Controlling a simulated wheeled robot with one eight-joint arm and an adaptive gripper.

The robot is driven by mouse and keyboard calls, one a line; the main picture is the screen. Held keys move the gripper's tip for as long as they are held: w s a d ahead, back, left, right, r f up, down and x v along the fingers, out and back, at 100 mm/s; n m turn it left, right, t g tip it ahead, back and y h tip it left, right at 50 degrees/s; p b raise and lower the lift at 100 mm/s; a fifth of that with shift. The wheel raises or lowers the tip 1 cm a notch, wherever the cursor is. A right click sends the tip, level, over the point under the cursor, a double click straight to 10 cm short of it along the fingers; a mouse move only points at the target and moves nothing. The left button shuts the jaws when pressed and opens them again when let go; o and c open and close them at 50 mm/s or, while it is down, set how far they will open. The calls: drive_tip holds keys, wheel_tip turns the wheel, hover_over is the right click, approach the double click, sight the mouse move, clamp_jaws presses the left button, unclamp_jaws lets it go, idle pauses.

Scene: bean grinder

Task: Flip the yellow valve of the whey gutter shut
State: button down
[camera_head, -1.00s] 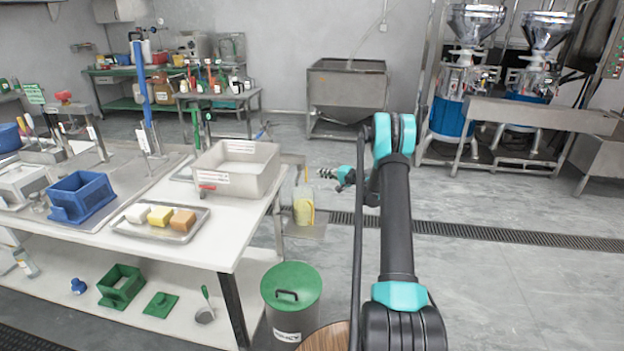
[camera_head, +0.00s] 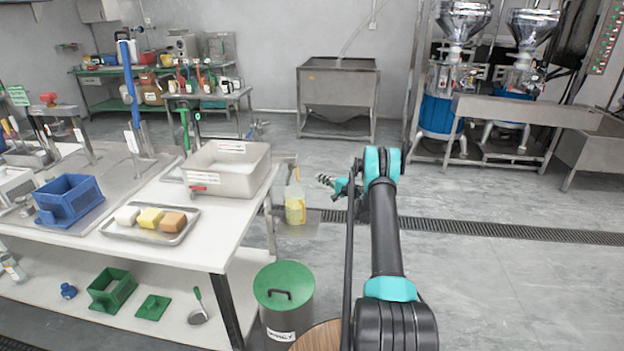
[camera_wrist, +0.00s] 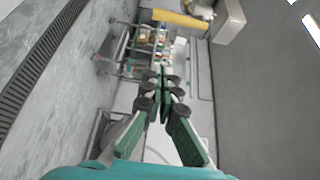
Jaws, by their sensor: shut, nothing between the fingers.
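The white worktable (camera_head: 190,238) stands at left with a grey vat (camera_head: 228,181) with a red valve, a tray (camera_head: 112,231) of blocks and a blue crate (camera_head: 70,200). A green-lidded bin (camera_head: 283,285) stands by its corner. Open floor (camera_head: 490,285) lies to the right.

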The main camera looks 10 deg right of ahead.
sight(297, 173)
drive_tip(key=w+a, duration=0.3)
drive_tip(key=a, duration=0.5)
drive_tip(key=shift+w, duration=0.15)
